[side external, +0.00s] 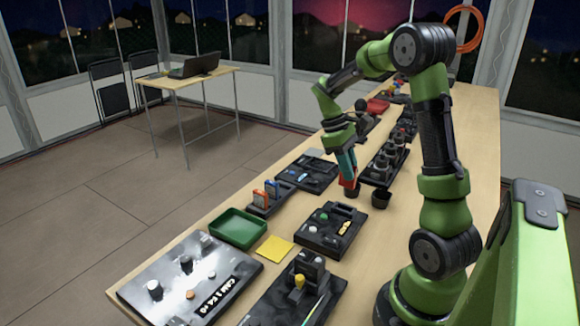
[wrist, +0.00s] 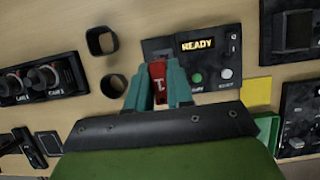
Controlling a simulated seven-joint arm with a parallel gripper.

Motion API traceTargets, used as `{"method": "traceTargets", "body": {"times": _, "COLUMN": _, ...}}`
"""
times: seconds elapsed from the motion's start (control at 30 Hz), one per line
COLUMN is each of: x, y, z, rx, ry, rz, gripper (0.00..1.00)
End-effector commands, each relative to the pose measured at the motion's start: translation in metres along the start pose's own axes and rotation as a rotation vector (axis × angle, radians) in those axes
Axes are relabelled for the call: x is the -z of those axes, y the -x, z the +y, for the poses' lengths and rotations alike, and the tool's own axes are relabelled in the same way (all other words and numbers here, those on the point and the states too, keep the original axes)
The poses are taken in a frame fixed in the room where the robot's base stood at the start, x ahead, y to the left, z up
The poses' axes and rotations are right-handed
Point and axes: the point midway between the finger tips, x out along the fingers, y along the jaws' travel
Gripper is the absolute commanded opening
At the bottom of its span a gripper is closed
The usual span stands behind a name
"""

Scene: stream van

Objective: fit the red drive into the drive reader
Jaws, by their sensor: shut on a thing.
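The red drive (wrist: 157,84) is held between the teal fingers of my gripper (wrist: 158,70), which is shut on it. In the side external view the drive (side external: 348,184) shows as a red piece under my gripper (side external: 347,168), above the table. The drive reader (side external: 331,229) is a dark panel with a white and a green button. In the wrist view the reader (wrist: 208,66) has a lit "READY" display and lies ahead and right of the drive. The drive appears apart from the reader. I cannot make out its slot clearly.
Two small black cups stand by the gripper, one (wrist: 101,40) farther and one (wrist: 114,86) nearer. A rack (side external: 265,203) holds orange and blue drives. A green tray (side external: 238,229) and a yellow note (side external: 273,249) lie left of the reader. Knob panels surround the area.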

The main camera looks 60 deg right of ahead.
Motion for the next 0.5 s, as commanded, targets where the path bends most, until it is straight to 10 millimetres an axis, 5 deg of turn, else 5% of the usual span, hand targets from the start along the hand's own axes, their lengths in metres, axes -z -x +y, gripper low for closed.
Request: {"method": "traceTargets", "body": {"times": 0.5, "x": 0.015, "y": -0.035, "z": -0.001, "rx": 0.002, "ry": 0.0, "rz": -0.002, "gripper": 0.0}}
